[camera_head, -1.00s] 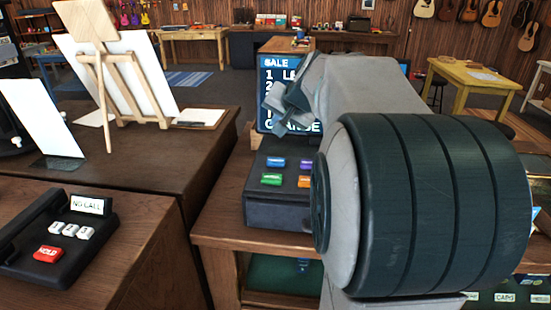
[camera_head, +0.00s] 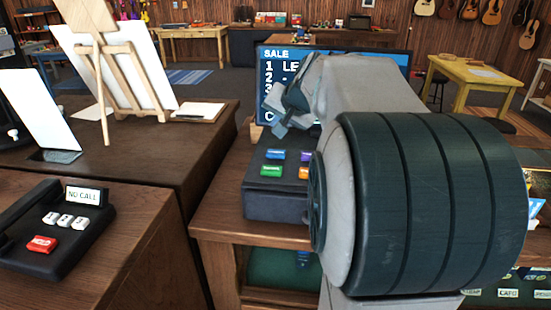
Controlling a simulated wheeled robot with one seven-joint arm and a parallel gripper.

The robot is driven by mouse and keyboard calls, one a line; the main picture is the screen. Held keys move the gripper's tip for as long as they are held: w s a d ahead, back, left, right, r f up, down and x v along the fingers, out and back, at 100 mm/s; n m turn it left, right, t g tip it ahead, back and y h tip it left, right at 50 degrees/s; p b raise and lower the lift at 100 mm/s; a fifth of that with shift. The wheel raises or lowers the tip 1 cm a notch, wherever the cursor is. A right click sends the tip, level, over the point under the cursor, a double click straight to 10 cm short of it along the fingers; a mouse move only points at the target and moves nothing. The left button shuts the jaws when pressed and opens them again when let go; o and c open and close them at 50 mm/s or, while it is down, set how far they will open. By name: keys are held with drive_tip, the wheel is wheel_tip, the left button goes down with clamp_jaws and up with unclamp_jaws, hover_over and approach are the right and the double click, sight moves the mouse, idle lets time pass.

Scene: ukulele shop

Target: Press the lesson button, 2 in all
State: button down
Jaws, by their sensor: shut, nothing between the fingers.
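A dark register keypad (camera_head: 262,203) sits on the wooden counter in the middle. Its visible buttons include a blue one (camera_head: 276,154), a green one (camera_head: 271,170) and an orange one (camera_head: 303,173), with a purple one partly showing. Their labels are too small to read, so I cannot tell which is the lesson button. The screen (camera_head: 275,60) behind reads SALE, with a line starting "1 LE"; my arm covers much of it. My gripper (camera_head: 281,122) is shut and empty, above the keypad and in front of the screen, apart from the buttons. My arm hides the keypad's right side.
A black phone (camera_head: 48,262) with a red button and a NO CALL display stands on the left counter. An easel (camera_head: 103,75) with a white board and a white panel (camera_head: 38,115) stand behind it. A yellow table (camera_head: 468,85) is at the back right.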

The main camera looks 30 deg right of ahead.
sight(278, 154)
drive_tip(key=shift+f+b, duration=1.75)
drive_tip(key=shift+f, duration=0.85)
drive_tip(key=shift+f, duration=0.1)
drive_tip(key=shift+f+b, duration=0.3)
drive_tip(key=shift+b, duration=0.2)
drive_tip(key=shift+f+b, duration=0.45)
drive_tip(key=shift+f, duration=0.05)
drive_tip(key=shift+r, duration=0.1)
idle(0.4)
drive_tip(key=shift+r+p, duration=0.65)
drive_tip(key=shift+r, duration=0.2)
wheel_tip(278, 154, up, 5)
drive_tip(key=p, duration=0.4)
